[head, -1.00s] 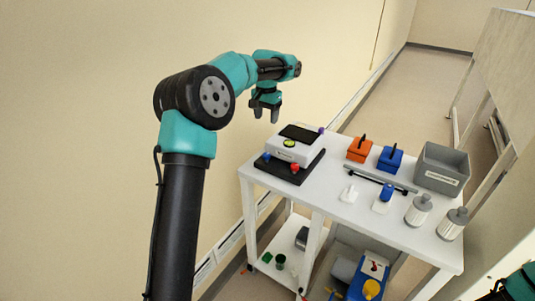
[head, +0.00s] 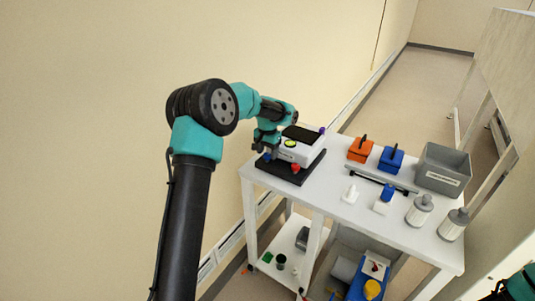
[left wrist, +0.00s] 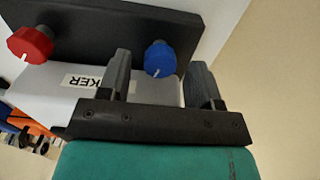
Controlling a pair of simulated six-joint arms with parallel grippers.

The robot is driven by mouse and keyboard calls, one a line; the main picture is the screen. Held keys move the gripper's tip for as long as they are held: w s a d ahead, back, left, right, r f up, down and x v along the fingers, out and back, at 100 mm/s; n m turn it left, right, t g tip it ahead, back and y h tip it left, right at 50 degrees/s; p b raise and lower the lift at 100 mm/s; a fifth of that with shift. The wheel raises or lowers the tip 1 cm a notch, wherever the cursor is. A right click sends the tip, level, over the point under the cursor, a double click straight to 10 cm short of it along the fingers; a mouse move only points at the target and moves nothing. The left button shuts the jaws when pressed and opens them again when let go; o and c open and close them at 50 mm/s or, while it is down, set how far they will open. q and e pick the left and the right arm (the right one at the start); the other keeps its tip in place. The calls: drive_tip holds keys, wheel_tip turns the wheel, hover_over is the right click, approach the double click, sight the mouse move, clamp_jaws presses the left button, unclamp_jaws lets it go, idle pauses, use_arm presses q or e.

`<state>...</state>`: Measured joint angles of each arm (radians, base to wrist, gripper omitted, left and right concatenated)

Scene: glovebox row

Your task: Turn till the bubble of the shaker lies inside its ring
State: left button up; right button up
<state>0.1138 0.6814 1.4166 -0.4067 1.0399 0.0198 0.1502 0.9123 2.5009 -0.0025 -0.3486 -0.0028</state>
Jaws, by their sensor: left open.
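The shaker (head: 297,149) is a white box on a black base (head: 289,172) at the table's left end. A round green bubble level (head: 290,143) shows on it; its bubble is too small to place against the ring. A red knob (head: 296,168) and a blue knob (head: 267,157) sit on the base, and a purple knob (head: 322,130) at the far corner. My left gripper (head: 268,150) is open at the blue knob. In the left wrist view the blue knob (left wrist: 159,58) appears between the fingertips (left wrist: 160,62), with the red knob (left wrist: 30,45) to the left.
A lower shelf (head: 285,255) holds small items.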

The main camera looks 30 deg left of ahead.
use_arm(q)
drive_tip(key=shift+f, duration=0.5)
drive_tip(key=c, duration=0.9)
